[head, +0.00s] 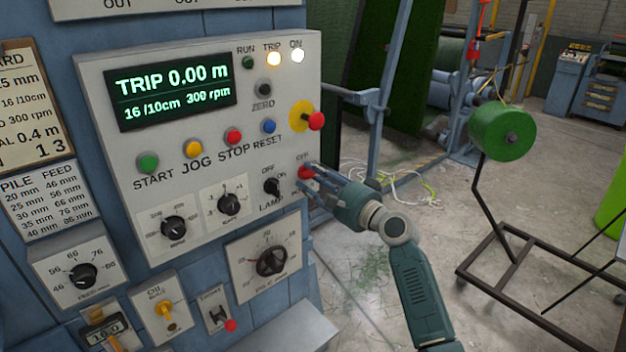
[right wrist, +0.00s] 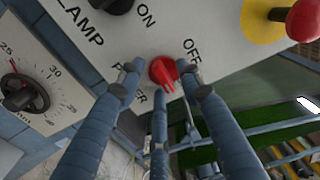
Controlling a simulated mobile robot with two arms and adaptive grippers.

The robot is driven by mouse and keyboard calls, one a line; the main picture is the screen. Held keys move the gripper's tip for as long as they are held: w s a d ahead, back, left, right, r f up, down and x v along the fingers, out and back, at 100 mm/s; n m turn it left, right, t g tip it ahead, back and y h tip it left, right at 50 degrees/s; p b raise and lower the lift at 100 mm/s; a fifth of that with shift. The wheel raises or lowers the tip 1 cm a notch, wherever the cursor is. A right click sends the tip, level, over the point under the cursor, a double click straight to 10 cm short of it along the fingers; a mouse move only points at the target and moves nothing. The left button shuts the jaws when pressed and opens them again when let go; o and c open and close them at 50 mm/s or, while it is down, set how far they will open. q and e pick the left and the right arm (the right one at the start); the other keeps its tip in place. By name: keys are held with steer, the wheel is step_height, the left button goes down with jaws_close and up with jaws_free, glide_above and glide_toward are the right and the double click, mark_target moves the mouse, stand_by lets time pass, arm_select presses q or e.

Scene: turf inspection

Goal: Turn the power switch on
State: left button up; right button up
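The red power switch (head: 306,172) is a rotary knob at the lower right of the grey control panel (head: 262,150). In the right wrist view the power switch (right wrist: 163,71) sits between the OFF and POWER labels, its pointer ridge facing down in the picture. My right gripper (head: 314,181) is at the knob. In the right wrist view its fingers (right wrist: 163,80) stand apart on either side of the knob, with a gap visible on the left; contact on the right is unclear. A third finger lies below. The ON label is hidden. My left gripper is out of view.
The panel display (head: 173,92) reads TRIP 0.00 m; the TRIP and ON lamps (head: 297,55) are lit. A red emergency button (head: 316,121) on a yellow plate is just above my gripper. The LAMP knob (head: 272,187) is close on the left.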

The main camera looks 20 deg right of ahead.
steer(key=shift+s, duration=0.1)
steer(key=v, duration=1.1)
steer(key=shift+s+d, duration=0.2)
steer(key=shift+s, duration=0.15)
